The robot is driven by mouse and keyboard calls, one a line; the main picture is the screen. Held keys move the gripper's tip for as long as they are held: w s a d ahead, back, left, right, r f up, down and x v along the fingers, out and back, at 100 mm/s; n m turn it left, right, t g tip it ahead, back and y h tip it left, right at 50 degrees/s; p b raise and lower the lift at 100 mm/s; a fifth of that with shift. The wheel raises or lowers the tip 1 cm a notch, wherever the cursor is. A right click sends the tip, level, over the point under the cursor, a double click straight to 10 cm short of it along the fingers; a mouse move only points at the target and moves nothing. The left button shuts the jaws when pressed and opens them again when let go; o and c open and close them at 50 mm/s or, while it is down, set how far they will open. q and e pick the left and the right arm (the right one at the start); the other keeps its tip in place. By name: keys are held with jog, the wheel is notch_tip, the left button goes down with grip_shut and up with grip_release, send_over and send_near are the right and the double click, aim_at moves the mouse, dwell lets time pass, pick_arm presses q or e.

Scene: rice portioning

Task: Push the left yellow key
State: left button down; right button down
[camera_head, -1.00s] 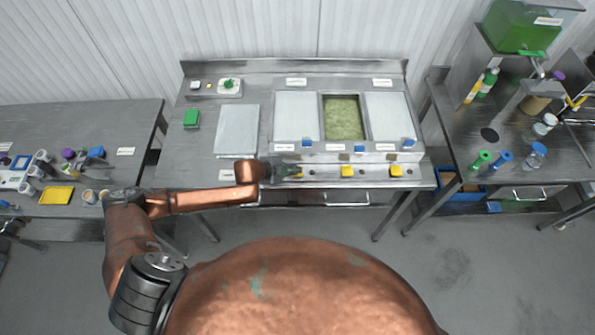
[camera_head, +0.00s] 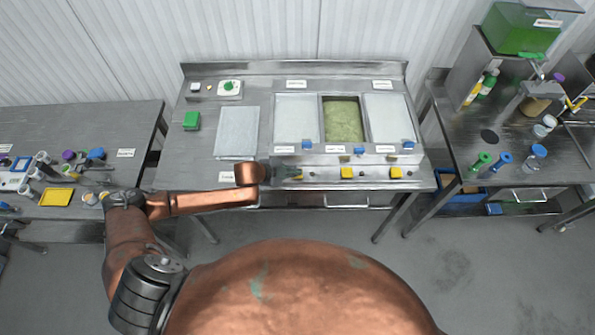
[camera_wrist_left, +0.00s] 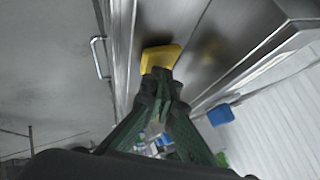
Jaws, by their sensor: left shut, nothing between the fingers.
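Three yellow keys sit in a row along the front of the steel counter. The left yellow key (camera_head: 297,176) is mostly hidden behind my left gripper in the head view; it shows clearly in the left wrist view (camera_wrist_left: 160,57). My left gripper (camera_head: 295,174) is shut and empty, and its fingertips (camera_wrist_left: 160,78) are right at the key's near edge, seemingly touching it. The middle yellow key (camera_head: 347,173) and the right yellow key (camera_head: 396,173) are clear of the gripper. My right gripper is not in view.
Behind the keys is a unit with two pale lids (camera_head: 297,118) and an open well of greenish grain (camera_head: 343,121). Blue knobs (camera_head: 359,150) line its front. A drawer handle (camera_head: 346,203) is below the counter edge.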

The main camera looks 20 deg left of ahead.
pick_arm(q)
jog(key=shift+f, duration=0.2)
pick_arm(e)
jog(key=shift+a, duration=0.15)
pick_arm(q)
jog(key=shift+s+f, duration=0.15)
jog(key=shift+f, duration=0.15)
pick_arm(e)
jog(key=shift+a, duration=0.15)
pick_arm(q)
jog(key=shift+f, duration=0.1)
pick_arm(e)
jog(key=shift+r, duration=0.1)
